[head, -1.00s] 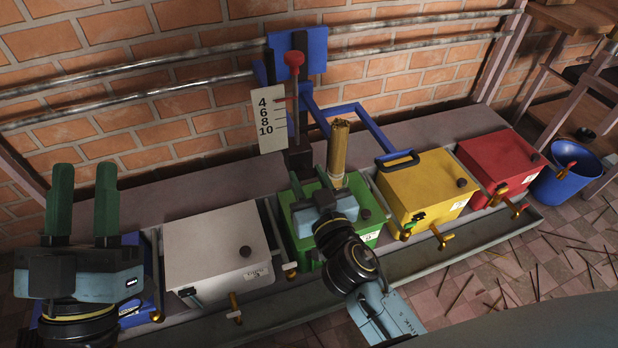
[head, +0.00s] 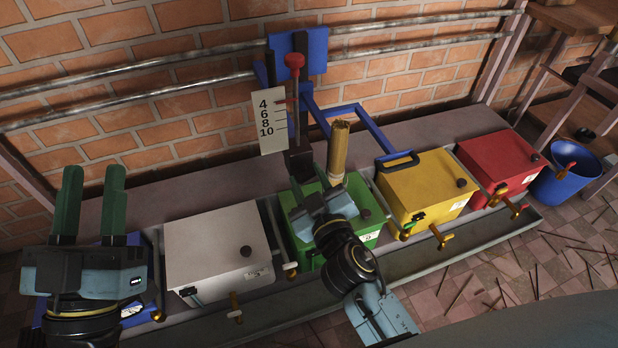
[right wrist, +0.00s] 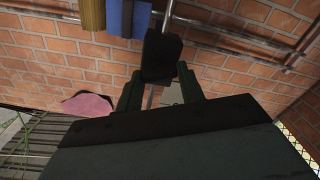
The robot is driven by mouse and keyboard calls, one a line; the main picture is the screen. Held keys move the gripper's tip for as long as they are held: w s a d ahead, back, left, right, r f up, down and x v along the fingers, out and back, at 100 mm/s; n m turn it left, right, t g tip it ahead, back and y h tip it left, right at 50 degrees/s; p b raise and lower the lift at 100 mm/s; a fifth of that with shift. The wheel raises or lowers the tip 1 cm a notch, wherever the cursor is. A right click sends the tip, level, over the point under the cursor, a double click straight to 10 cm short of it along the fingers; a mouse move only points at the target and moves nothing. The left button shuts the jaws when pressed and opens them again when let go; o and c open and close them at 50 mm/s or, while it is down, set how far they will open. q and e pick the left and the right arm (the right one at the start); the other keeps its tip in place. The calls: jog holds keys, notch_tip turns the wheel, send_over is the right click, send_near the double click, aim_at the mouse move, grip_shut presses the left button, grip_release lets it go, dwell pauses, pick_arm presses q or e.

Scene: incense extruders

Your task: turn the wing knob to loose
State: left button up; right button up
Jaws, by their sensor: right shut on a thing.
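The dark clamp block (head: 299,164) sits low on the upright post, below the red-topped plunger (head: 294,66) and beside the scale plate marked 4, 6, 8, 10 (head: 269,120). My right gripper (head: 299,188) is right in front of this block, over the green box, and is shut on the wing knob. The knob is hard to make out in the head view. In the right wrist view a dark block-shaped part (right wrist: 161,54) shows at the fingertips. My left gripper (head: 93,172) is open and empty at the far left, its fingers pointing up.
White (head: 215,240), green (head: 367,226), yellow (head: 425,180) and red (head: 497,158) boxes stand in a row on the bench. A brass cylinder (head: 338,152) rises behind the green box, close to my right gripper. A blue bucket (head: 565,180) is at right.

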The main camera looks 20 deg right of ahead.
jog(key=n, duration=0.2)
jog(key=shift+n, duration=0.4)
jog(key=n, duration=0.3)
jog(key=shift+n+p, duration=0.3)
jog(key=n, duration=0.2)
jog(key=shift+f+n, duration=0.1)
jog(key=shift+n, duration=0.3)
pick_arm(q)
jog(key=shift+w+f+g+y, duration=0.15)
jog(key=shift+w+f+g, duration=0.15)
jog(key=shift+f+g, duration=0.3)
jog(key=shift+w+f+g+y, duration=0.15)
jog(key=shift+w+f+g, duration=0.15)
jog(key=shift+f+g, duration=0.3)
pick_arm(e)
jog(key=shift+n, duration=1.8)
pick_arm(q)
jog(key=shift+f, duration=0.15)
jog(key=shift+r, duration=0.2)
pick_arm(e)
jog(key=o, duration=1)
